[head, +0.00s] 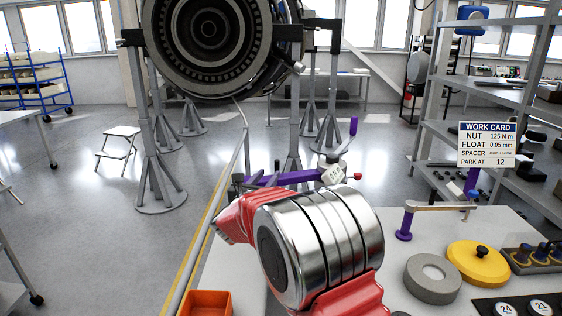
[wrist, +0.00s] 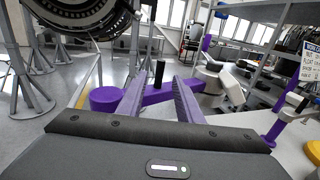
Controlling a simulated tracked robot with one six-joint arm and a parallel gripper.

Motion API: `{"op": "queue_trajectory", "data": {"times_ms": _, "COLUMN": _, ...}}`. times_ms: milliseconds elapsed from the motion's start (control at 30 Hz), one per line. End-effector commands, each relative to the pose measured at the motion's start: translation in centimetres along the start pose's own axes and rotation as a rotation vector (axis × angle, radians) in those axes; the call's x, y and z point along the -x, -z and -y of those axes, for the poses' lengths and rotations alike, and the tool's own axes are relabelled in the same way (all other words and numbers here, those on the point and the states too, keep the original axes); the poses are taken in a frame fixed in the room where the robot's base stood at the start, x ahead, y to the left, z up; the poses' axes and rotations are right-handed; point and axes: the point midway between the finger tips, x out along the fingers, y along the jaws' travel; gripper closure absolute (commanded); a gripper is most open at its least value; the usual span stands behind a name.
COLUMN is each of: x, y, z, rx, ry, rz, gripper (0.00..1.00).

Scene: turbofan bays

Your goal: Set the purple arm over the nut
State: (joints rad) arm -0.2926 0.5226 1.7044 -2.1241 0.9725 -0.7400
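The purple arm (head: 285,179) stretches sideways just beyond my red and silver arm. At its right end is a pale labelled head (head: 333,173), with a red knob and an upright purple handle nearby. In the wrist view the purple arm (wrist: 156,95) runs from a round purple end at left to the pale head (wrist: 212,79) at right. My gripper (wrist: 159,79) is open, its two fingers apart. A black upright peg (wrist: 159,72) shows between them; I cannot tell whether either finger touches it. I cannot make out the nut in either view.
A bench (head: 385,262) at right carries a purple post with a beige bar, a grey ring (head: 433,279) and a yellow lidded disc (head: 478,264). An orange bin (head: 206,303) sits at lower left. The turbofan (head: 208,35) hangs on stands above. Open floor lies left.

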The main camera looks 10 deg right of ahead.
Motion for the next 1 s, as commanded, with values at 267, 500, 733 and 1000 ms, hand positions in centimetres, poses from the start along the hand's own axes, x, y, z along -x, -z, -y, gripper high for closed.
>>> {"op": "queue_trajectory", "data": {"times_ms": 267, "x": -3.1, "y": 0.1, "z": 0.1, "rx": 0.000, "ry": 0.002, "rz": 0.000, "gripper": 0.68}}
{"op": "queue_trajectory", "data": {"times_ms": 500, "x": -6.7, "y": 0.1, "z": 0.1, "rx": -0.001, "ry": 0.003, "rz": 0.000, "gripper": 0.68}}
{"op": "queue_trajectory", "data": {"times_ms": 733, "x": -9.8, "y": 0.1, "z": 0.1, "rx": -0.001, "ry": 0.002, "rz": 0.000, "gripper": 0.68}}
{"op": "queue_trajectory", "data": {"times_ms": 1000, "x": -12.6, "y": 0.0, "z": 0.1, "rx": -0.002, "ry": 0.002, "rz": 0.000, "gripper": 0.68}}
